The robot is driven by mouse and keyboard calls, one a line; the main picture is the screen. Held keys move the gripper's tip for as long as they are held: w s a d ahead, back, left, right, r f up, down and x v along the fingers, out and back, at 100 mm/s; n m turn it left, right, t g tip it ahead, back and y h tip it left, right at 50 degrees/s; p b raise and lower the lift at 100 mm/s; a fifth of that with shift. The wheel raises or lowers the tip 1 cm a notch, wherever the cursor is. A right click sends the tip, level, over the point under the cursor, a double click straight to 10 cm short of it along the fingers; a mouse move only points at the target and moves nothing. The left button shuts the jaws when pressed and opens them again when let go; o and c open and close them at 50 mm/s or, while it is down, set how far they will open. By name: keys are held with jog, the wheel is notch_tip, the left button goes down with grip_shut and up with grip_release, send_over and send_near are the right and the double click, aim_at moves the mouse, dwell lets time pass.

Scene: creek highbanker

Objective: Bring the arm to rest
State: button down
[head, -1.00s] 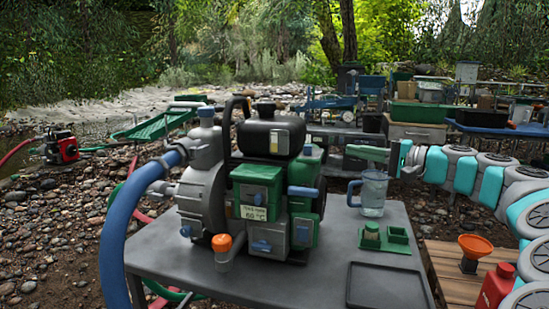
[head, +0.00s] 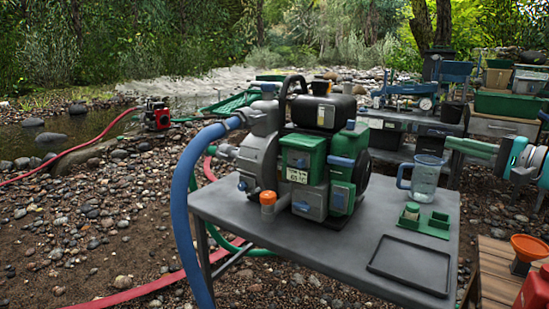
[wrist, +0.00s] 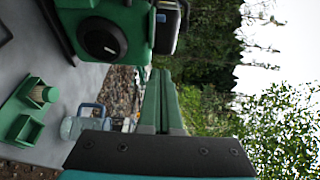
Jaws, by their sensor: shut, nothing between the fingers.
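My gripper (head: 470,148) is at the right of the head view, its green fingers shut and empty, pointing left. It is above and to the right of the clear jug with a blue handle (head: 425,178), and looks apart from it. In the wrist view my gripper's fingers (wrist: 160,100) lie together with no object between them. The jug (wrist: 78,126) also shows there, partly hidden by the gripper body. My teal and grey arm runs out of the head view at the right edge.
A grey table (head: 330,245) bears a green and black pump (head: 315,160), a green two-part holder (head: 425,222) and a black tray (head: 410,265). An orange funnel (head: 530,247) stands on a wooden crate at right. A blue hose (head: 180,210) hangs at the table's left. Stony ground lies left.

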jog(key=s+a+f+n+g+y, duration=0.1)
jog(key=a+f+n+g, duration=0.15)
jog(key=a, duration=0.65)
jog(key=s+a+f+n+g, duration=0.1)
jog(key=a+n+g, duration=0.15)
jog(key=a, duration=0.65)
jog(key=s+a+f+n+g+h, duration=0.2)
jog(key=s+a+f+g, duration=0.45)
jog(key=a, duration=0.55)
jog(key=s+a+f+n+g+h, duration=0.2)
jog(key=s+a+f+n+h, duration=0.15)
jog(key=s+f, duration=0.95)
jog(key=s+d+f+g+h, duration=0.1)
jog(key=s+d+f+h, duration=0.2)
jog(key=s, duration=0.5)
jog(key=s+d+f+g+h, duration=0.2)
jog(key=s+d+f+h, duration=0.1)
jog(key=s+f, duration=0.3)
jog(key=s+d, duration=0.1)
jog(key=s, duration=0.1)
jog(key=shift+s+d+f, duration=0.3)
jog(key=shift+d, duration=0.1)
